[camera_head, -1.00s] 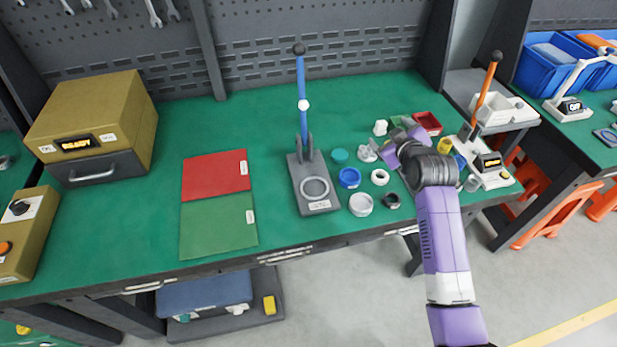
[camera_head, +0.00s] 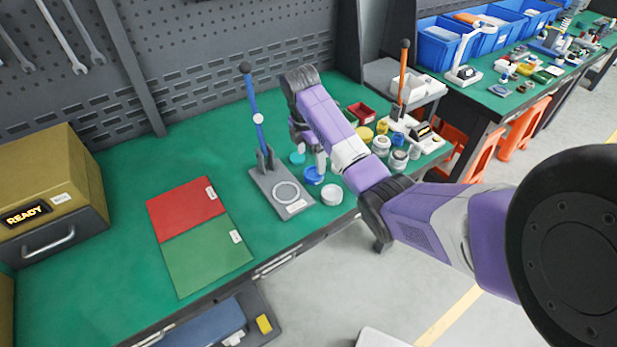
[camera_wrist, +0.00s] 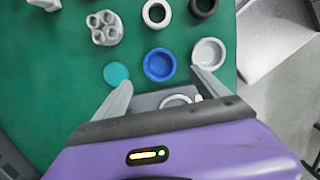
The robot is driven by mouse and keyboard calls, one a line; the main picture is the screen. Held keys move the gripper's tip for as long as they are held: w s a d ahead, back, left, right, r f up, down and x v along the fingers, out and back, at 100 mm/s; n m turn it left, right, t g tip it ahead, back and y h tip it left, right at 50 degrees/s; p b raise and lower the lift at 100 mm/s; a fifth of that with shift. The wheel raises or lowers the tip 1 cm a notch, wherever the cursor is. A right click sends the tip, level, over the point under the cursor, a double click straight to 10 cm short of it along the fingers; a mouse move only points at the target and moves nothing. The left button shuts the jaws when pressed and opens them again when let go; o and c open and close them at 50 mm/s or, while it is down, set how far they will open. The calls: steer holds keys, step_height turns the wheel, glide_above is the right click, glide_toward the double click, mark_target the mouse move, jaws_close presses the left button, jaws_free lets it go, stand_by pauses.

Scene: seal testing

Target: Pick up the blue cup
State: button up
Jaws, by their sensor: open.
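The blue cup (camera_wrist: 147,71) is a small round open cup standing on the green table, seen from above in the wrist view. In the head view the blue cup (camera_head: 313,177) is partly covered by my gripper (camera_head: 312,156), which is over it. In the wrist view my gripper (camera_wrist: 161,77) is open and empty, its fingertips to either side and a little short of the cup. A teal disc (camera_wrist: 117,75) lies left of the cup, by the left finger. A white-grey cup (camera_wrist: 208,53) stands close on its right, beside the right finger.
A grey press with a blue lever (camera_head: 258,135) stands left of the cups. A white ring (camera_wrist: 156,13), a dark ring (camera_wrist: 203,6) and a grey clustered part (camera_wrist: 104,28) lie beyond. Red (camera_head: 186,208) and green (camera_head: 208,254) mats lie further left.

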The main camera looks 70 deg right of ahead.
mark_target(314, 175)
steer(key=f, duration=0.4)
steer(key=d+f+p, duration=0.1)
steer(key=f, duration=0.1)
steer(key=shift+s+f, duration=0.3)
steer(key=shift+f, duration=0.05)
steer(key=shift+c, duration=0.2)
steer(key=c, duration=1.5)
steer(key=shift+r, duration=0.15)
